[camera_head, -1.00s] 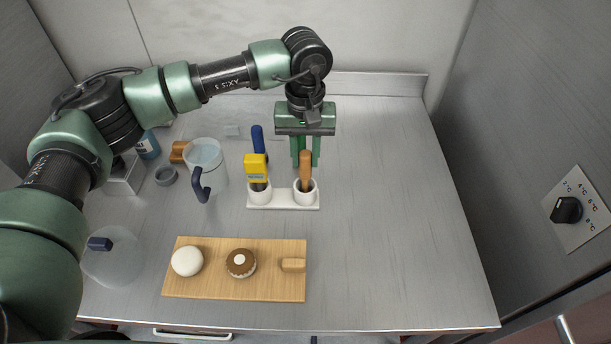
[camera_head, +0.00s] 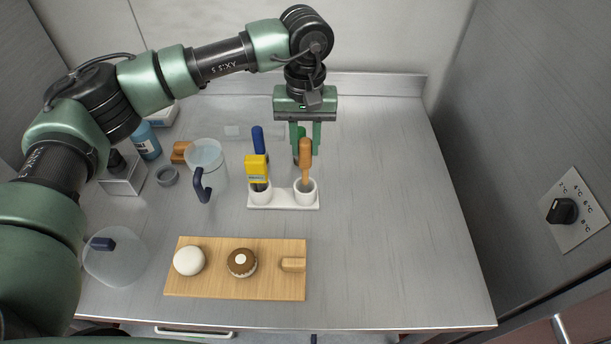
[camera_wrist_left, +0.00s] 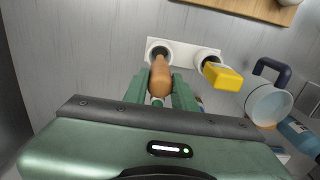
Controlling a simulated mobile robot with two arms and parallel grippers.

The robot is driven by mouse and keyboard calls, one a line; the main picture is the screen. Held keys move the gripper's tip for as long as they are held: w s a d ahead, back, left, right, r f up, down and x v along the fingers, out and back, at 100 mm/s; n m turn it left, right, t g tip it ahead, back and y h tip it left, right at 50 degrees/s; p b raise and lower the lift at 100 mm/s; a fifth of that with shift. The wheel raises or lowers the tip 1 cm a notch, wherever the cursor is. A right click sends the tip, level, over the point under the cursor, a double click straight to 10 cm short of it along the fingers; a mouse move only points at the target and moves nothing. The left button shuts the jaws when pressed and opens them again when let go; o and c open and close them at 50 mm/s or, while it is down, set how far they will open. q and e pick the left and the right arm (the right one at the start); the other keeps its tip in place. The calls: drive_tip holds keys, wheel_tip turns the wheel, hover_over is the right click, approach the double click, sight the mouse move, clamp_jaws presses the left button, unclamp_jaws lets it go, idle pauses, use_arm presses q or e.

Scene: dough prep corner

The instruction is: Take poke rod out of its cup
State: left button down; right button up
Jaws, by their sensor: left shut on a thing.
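The poke rod (camera_head: 306,155) has an orange-brown wooden handle and stands nearly upright at the right cup (camera_head: 305,197) of a white two-cup holder (camera_head: 282,205). Its lower end still reaches into the cup mouth. My left gripper (camera_head: 307,146) comes down from behind and is shut on the rod's handle. In the left wrist view the handle (camera_wrist_left: 160,79) lies between the two green fingers, with the cup (camera_wrist_left: 156,47) beyond it. My right gripper is not in view.
A blue-handled tool with a yellow block (camera_head: 256,168) stands in the left cup. A jug (camera_head: 205,165) is left of it. A wooden board (camera_head: 235,285) with two round pieces lies in front. The counter right of the holder is clear.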

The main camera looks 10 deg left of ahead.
use_arm(q)
drive_tip(key=shift+r, duration=0.15)
drive_tip(key=shift+r+p, duration=0.3)
drive_tip(key=shift+r, duration=0.65)
wheel_tip(320, 180, up, 9)
drive_tip(key=p, duration=0.3)
drive_tip(key=shift+p, duration=0.3)
idle(1.1)
drive_tip(key=shift+f, duration=0.2)
